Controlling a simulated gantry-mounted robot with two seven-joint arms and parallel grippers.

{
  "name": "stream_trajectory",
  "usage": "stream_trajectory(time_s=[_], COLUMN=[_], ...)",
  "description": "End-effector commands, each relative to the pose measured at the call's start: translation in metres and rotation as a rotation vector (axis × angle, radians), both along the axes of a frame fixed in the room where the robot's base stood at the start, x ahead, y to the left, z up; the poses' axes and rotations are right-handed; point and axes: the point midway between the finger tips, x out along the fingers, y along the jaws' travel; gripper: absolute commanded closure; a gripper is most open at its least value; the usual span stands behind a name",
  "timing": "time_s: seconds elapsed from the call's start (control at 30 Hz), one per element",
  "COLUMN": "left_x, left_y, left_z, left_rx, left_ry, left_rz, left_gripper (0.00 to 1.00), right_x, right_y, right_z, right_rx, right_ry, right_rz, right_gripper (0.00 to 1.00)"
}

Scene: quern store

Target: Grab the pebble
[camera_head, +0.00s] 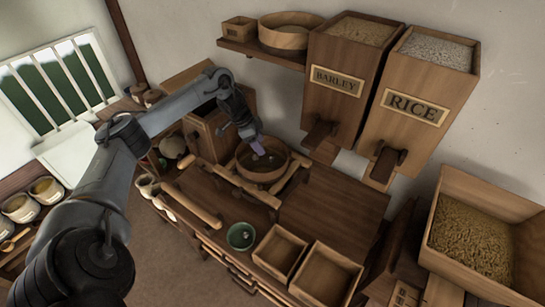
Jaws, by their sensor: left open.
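My left gripper (257,147) reaches in from the left and points down over a round wooden tub (264,178) on the counter. Its purple-tinted fingers are at the tub's opening and are open. A small pale spot shows inside the tub beside the fingertips; it is too small to tell whether it is the pebble. No pebble can be made out clearly elsewhere. My right gripper is out of view.
A green bowl (241,236) and two open wooden boxes (279,253) (326,275) sit at the counter's front. BARLEY (348,85) and RICE (418,101) hoppers hang behind on the right. The counter right of the tub (330,208) is clear.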

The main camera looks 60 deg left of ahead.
Motion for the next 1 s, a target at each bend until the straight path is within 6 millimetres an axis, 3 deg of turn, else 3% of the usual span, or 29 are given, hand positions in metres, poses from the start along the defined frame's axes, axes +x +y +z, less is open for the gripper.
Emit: stream_trajectory(time_s=[0.1, 0.43, 0.73, 1.0], left_x=[0.006, 0.016, 0.034, 0.036], left_y=[-0.003, -0.007, -0.013, -0.014], left_z=[-0.016, -0.033, -0.065, -0.072], left_rx=[-0.003, -0.002, -0.001, 0.000], left_ry=[-0.001, -0.002, 0.000, -0.001], left_rz=[0.000, 0.000, 0.000, -0.001], left_gripper=[0.40, 0.40, 0.40, 0.40], right_x=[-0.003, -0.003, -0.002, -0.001], right_y=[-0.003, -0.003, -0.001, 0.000], right_z=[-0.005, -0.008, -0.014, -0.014], right_rx=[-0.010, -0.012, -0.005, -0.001], right_ry=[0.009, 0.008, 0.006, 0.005], right_rz=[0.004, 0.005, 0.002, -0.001], right_gripper=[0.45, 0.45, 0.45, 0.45])
